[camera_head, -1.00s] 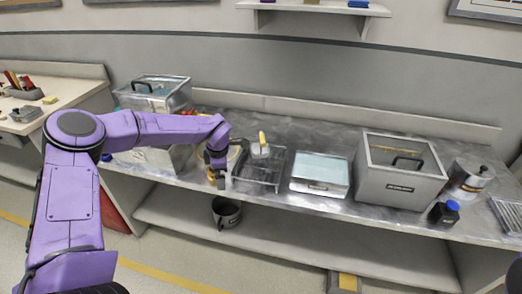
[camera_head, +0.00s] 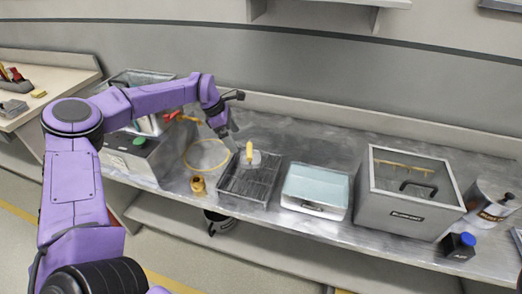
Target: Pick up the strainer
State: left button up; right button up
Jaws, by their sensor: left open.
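A round hoop with a thin yellow rim (camera_head: 206,156), which looks like the strainer, lies on the grey metal counter (camera_head: 325,148). A tool with an upright yellow handle (camera_head: 249,153) stands in a dark wire tray (camera_head: 250,183) to its right; I cannot tell its head clearly. My left gripper (camera_head: 231,140) is open and empty. It points down above the counter, between the hoop and the yellow handle, behind the tray's back left corner.
A small brass-coloured piece (camera_head: 198,186) sits in front of the hoop. A white tray with pale blue contents (camera_head: 316,209) and a grey lidded box (camera_head: 400,212) stand to the right. A grey box with a green knob (camera_head: 138,160) is at left. A dark pot (camera_head: 219,223) sits on the shelf below.

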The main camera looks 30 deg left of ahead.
pick_arm(q)
jog(key=p+x, duration=0.1)
jog(key=x, duration=0.2)
jog(key=p+x, duration=0.1)
jog(key=x, duration=0.2)
jog(key=d+p+x, duration=0.1)
jog(key=x, duration=0.2)
jog(key=shift+w+f, duration=0.1)
jog(key=shift+f, duration=0.35)
jog(key=c, duration=1.1)
